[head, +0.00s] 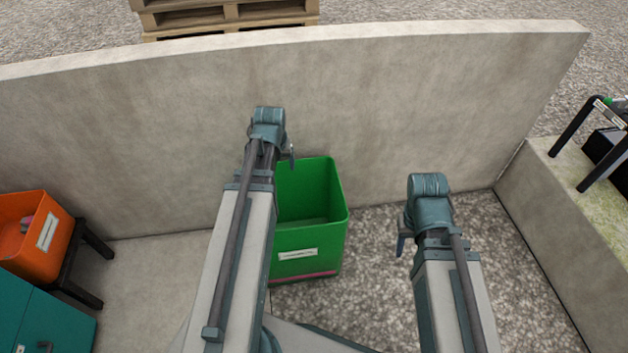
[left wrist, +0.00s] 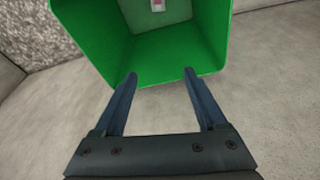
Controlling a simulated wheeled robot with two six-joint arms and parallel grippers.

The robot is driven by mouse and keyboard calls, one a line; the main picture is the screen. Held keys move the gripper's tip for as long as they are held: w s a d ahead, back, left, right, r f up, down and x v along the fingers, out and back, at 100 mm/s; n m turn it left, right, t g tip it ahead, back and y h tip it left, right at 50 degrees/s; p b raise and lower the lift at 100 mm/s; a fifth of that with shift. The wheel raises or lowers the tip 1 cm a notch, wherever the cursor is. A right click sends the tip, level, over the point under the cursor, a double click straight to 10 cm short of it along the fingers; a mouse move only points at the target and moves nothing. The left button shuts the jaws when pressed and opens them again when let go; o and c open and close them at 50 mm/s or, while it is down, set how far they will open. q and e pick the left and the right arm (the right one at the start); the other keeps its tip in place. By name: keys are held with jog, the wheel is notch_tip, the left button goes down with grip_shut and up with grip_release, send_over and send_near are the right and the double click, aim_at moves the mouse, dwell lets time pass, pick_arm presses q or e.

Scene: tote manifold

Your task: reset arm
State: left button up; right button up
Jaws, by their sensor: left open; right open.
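My left arm reaches forward over the left side of a green tote in the head view. My left gripper (left wrist: 160,82) is open and empty in the left wrist view, its two fingers spread toward the rim of the green tote (left wrist: 175,68). I cannot tell from this view how far they are from the rim. The green tote also shows in the head view (head: 310,240), on the gravel floor against the concrete wall. My right gripper (head: 401,244) hangs to the right of the tote, clear of it. Its fingers are small and partly hidden by the wrist.
A concrete wall (head: 400,100) runs behind the tote. An orange bin (head: 22,255) stands on a dark stand at left, above a teal cabinet (head: 50,325). A low concrete ledge (head: 575,200) with a black frame is at right. Gravel floor right of the tote is clear.

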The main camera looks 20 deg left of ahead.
pick_arm(q)
jog(key=shift+r, duration=0.1)
jog(key=s+d+r+m+g+p, duration=0.1)
jog(key=s+d+r+m+p, duration=0.3)
jog(key=d+r+p, duration=0.7)
jog(key=s+d+r+m+g+p, duration=0.2)
jog(key=s+d+r+p, duration=0.6)
jog(key=d, duration=1)
notch_tip(320, 180, up, 4)
jog(key=m+p, duration=0.2)
jog(key=p, duration=0.3)
jog(key=shift+s+r, duration=0.2)
jog(key=shift+s, duration=0.1)
